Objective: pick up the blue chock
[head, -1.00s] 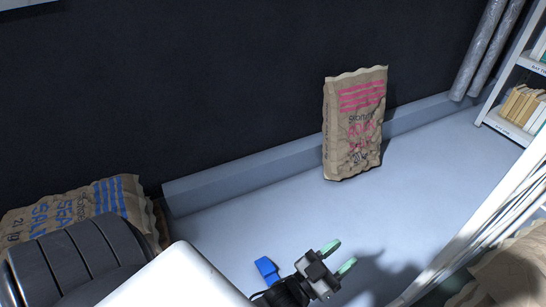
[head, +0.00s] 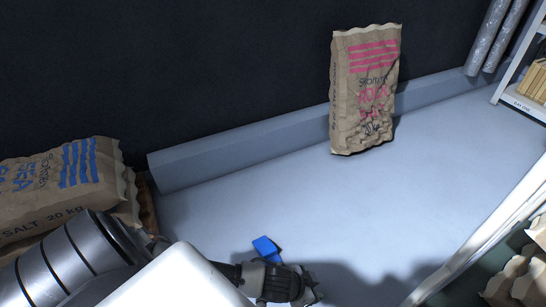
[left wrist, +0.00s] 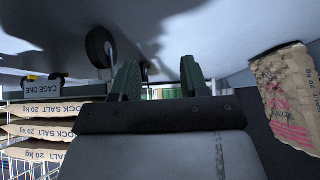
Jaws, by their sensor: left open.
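The blue chock (head: 266,248) lies on the pale floor near the bottom middle of the head view. My left gripper (head: 312,294) is just right of it and nearer the bottom edge, with the dark wrist close below the chock. Its fingers are mostly hidden there. In the left wrist view the two green fingers of my left gripper (left wrist: 160,78) stand apart with nothing between them. The chock does not show in that view. Any gap between gripper and chock is hard to judge. My right gripper is not in view.
A brown paper sack with pink print (head: 365,90) stands against the grey kerb (head: 240,145). Salt sacks with blue print (head: 60,185) lie at the left. A white frame post (head: 480,235) and a shelf (head: 520,100) are at the right. The middle floor is clear.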

